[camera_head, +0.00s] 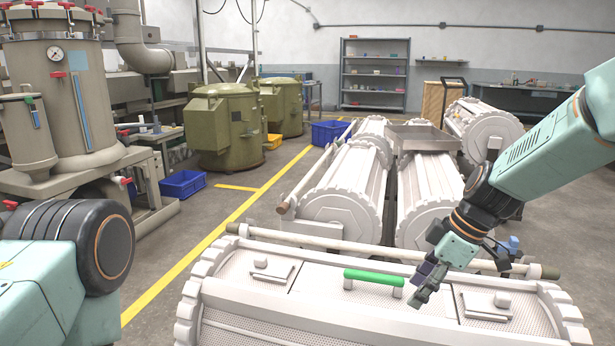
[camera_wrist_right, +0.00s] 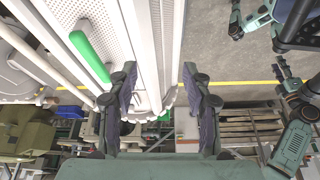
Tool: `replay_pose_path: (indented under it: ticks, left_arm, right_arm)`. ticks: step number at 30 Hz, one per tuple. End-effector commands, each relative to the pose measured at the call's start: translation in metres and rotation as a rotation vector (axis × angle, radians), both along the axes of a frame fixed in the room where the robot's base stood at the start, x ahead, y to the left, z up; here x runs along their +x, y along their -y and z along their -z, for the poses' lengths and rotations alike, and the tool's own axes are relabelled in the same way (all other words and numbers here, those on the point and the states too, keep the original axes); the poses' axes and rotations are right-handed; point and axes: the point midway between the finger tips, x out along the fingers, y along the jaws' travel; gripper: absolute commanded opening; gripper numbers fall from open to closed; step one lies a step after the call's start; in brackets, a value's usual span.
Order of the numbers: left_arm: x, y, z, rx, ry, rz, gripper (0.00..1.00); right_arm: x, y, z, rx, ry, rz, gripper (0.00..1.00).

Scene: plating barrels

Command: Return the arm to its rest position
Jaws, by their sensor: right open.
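My right arm comes in from the right in the head view. Its gripper (camera_head: 424,284) is over the nearest white plating barrel (camera_head: 330,312), just right of the green handle (camera_head: 374,277) on the barrel's lid. The gripper is apart from the handle and holds nothing. In the right wrist view the two fingers (camera_wrist_right: 160,110) stand wide apart with nothing between them, and the green handle (camera_wrist_right: 90,57) lies to their upper left. A teal arm part of mine shows at the lower left of the head view. My left gripper is not in view.
More white barrels (camera_head: 342,190) stand behind the nearest one, with a metal tray (camera_head: 423,138) on top. Green tanks (camera_head: 222,128), blue bins (camera_head: 183,184) and a grey filter vessel (camera_head: 60,100) stand at the left. Clear floor with a yellow line (camera_head: 215,245) lies between.

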Motion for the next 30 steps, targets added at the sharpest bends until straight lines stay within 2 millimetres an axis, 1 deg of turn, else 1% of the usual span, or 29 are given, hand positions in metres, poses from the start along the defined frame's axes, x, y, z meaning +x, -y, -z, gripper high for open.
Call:
replay_pose_path:
  ticks: [3,6,11,14,17,20,21,23,24,26,27,29,30]
  left_arm:
    - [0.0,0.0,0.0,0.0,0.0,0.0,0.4]
    - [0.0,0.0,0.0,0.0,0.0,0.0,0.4]
    - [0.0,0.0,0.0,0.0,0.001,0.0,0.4]
    - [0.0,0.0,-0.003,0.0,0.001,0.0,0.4]
    - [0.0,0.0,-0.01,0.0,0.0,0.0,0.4]
    - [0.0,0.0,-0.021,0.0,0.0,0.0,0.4]
    - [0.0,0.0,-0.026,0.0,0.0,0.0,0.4]
    - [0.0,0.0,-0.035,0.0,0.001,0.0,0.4]
    - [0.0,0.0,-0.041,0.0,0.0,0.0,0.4]
    - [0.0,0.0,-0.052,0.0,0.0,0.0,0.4]
    - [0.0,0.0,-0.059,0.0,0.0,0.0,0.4]
    - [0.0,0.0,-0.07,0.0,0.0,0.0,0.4]
    - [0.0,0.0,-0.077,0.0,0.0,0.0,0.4]
  right_arm:
    - [0.013,0.007,0.001,-0.013,0.018,0.118,0.49]
    - [0.021,0.013,0.006,-0.024,0.031,0.226,0.49]
    - [0.026,0.025,0.018,-0.04,0.057,0.429,0.49]
    - [0.021,0.033,0.035,-0.05,0.07,0.59,0.49]
    - [0.005,0.04,0.06,-0.056,0.075,0.769,0.49]
    - [-0.023,0.044,0.087,-0.053,0.073,0.934,0.49]
    - [-0.037,0.045,0.097,-0.05,0.069,0.992,0.49]
    - [-0.062,0.045,0.112,-0.044,0.059,1.074,0.49]
    - [-0.082,0.044,0.122,-0.04,0.048,1.122,0.49]
    - [-0.117,0.041,0.133,-0.034,0.023,1.189,0.49]
    - [-0.143,0.038,0.14,-0.032,0.0,1.225,0.49]
    - [-0.181,0.034,0.146,-0.035,-0.04,1.266,0.49]
    - [-0.207,0.031,0.148,-0.042,-0.069,1.284,0.49]
